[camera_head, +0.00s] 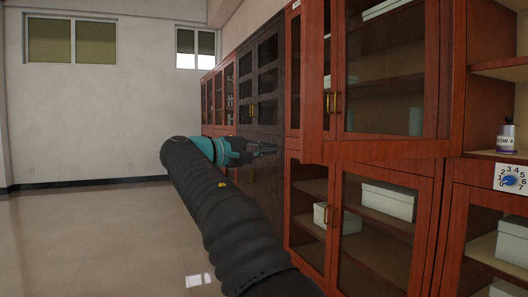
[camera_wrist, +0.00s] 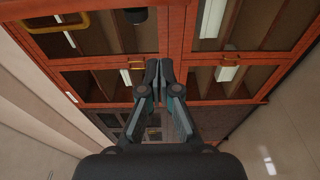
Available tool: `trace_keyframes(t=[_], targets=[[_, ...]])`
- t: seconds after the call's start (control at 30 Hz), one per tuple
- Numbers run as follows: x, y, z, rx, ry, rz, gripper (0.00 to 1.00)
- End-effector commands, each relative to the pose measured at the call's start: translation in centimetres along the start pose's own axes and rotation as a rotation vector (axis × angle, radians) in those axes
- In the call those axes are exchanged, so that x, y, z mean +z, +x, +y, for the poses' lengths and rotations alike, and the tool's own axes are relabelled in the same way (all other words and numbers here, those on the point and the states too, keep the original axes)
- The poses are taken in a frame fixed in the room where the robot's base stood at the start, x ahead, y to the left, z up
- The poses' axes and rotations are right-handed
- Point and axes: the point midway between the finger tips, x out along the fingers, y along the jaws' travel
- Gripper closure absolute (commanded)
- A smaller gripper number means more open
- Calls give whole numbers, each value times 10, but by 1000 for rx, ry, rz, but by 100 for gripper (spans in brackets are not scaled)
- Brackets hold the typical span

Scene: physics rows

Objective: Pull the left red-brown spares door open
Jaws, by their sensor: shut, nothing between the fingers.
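Red-brown cabinets with glass doors line the right side of the head view. A tall upper glass door (camera_head: 388,151) has brass handles (camera_head: 332,103) at its left edge. A lower pair of glass doors (camera_head: 309,211) has its own brass handles (camera_head: 329,216). I cannot tell which one is the left spares door. My gripper (camera_head: 270,149) is in front of the dark cabinet, left of these doors. In the wrist view my gripper (camera_wrist: 159,66) is shut and empty, its tips over a red-brown frame (camera_wrist: 174,45). A brass handle (camera_wrist: 55,24) shows at upper left, apart from the fingers.
A dark cabinet (camera_head: 258,75) stands between red-brown ones. At right, an open shelf holds a bottle (camera_head: 507,138) above a numbered dial sign (camera_head: 510,180). White boxes (camera_head: 388,200) sit behind glass. The floor (camera_head: 90,235) at left is clear.

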Motion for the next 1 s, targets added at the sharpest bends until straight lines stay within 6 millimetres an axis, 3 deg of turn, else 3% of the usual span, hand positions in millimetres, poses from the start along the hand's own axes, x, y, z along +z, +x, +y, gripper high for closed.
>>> trace_keyframes(t=[0.37,0.63,1.0], targets=[[2,70,0,-1,1,-1,100],[30,56,-1,-2,1,1,100],[38,53,0,-2,0,1,100]])
